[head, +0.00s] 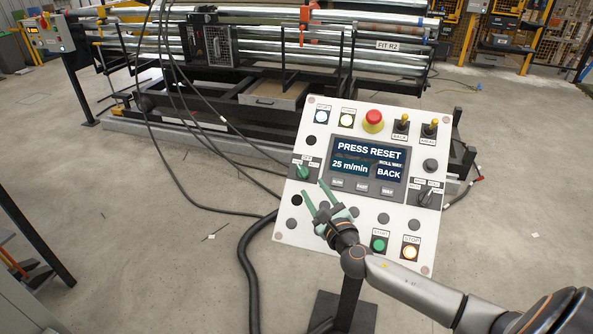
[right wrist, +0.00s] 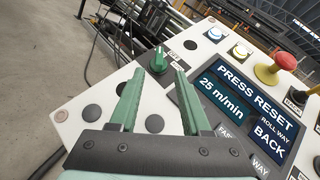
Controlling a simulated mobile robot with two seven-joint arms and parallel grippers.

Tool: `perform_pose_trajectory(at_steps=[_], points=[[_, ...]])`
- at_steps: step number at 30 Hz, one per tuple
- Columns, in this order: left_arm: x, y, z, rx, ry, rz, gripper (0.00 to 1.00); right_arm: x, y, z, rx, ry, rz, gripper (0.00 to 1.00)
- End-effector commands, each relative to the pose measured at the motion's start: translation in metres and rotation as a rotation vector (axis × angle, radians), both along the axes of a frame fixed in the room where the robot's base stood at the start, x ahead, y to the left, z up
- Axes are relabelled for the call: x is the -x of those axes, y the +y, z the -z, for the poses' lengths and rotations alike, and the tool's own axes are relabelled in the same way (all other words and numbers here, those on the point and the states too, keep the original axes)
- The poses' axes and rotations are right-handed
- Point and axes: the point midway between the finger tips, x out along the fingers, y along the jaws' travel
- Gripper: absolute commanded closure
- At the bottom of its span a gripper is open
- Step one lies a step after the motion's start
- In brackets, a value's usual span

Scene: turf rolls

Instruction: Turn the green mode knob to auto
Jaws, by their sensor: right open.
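The green mode knob (head: 303,171) sits on a dark plate at the left side of the white control panel (head: 286,222). In the right wrist view the knob (right wrist: 159,61) stands just past and between my green fingertips. Small labels surround it; their words and the knob's exact setting are too small to tell. My right gripper (head: 314,187) is open and empty, its fingers pointing at the knob from the lower right. It also shows in the right wrist view (right wrist: 158,76), apart from the knob. My left gripper is not in view.
The panel's screen (head: 368,164) reads PRESS RESET, 25 m/min and BACK. A red mushroom button (head: 373,121), two yellow-tipped toggles, a black selector (head: 427,195), green START (head: 379,244) and lit STOP (head: 410,252) surround it. Cables run left of the panel; a roller machine (head: 270,55) stands behind.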

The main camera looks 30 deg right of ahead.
Motion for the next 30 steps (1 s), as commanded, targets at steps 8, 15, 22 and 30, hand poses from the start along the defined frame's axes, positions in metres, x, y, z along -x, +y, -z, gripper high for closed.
perform_pose_trajectory(at_steps=[8, 15, 22, 30], points=[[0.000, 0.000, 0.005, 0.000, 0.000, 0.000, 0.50, -0.049, -0.010, 0.000, -0.005, -0.002, 0.000, 0.53], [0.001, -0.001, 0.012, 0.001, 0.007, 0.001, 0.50, -0.082, -0.017, 0.001, -0.005, 0.000, 0.000, 0.53], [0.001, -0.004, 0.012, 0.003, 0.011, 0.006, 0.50, -0.094, -0.020, 0.001, -0.004, 0.002, -0.001, 0.53], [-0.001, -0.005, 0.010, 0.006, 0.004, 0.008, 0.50, -0.095, -0.020, 0.001, -0.004, 0.001, -0.001, 0.53]])
